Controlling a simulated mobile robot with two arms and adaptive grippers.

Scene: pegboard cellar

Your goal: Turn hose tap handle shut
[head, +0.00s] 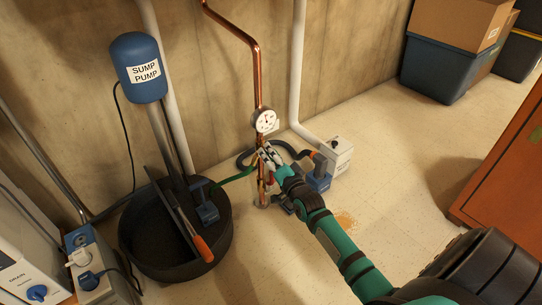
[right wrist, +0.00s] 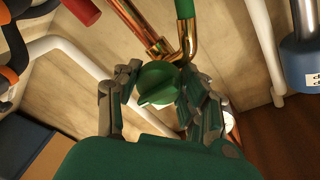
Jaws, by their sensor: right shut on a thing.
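The green tap handle (right wrist: 158,82) sits between the fingers of my right gripper (right wrist: 155,88) in the right wrist view, and the fingers are shut on its sides. Behind it, a copper pipe (right wrist: 138,24) meets the tap's bent brass-coloured spout (right wrist: 188,46), with a green hose (right wrist: 185,9) on its end. In the head view, my right gripper (head: 268,158) is at the upright copper pipe (head: 256,80), just below the round gauge (head: 264,120). The handle is hard to make out there. My left gripper is in neither view.
A black basin (head: 135,245) with a blue sump pump (head: 138,70) stands left of the pipe. A grey-white box (head: 340,155) stands to the right. An orange-brown cabinet (head: 510,180) bounds the right side. A wet-looking patch (head: 345,218) marks the floor.

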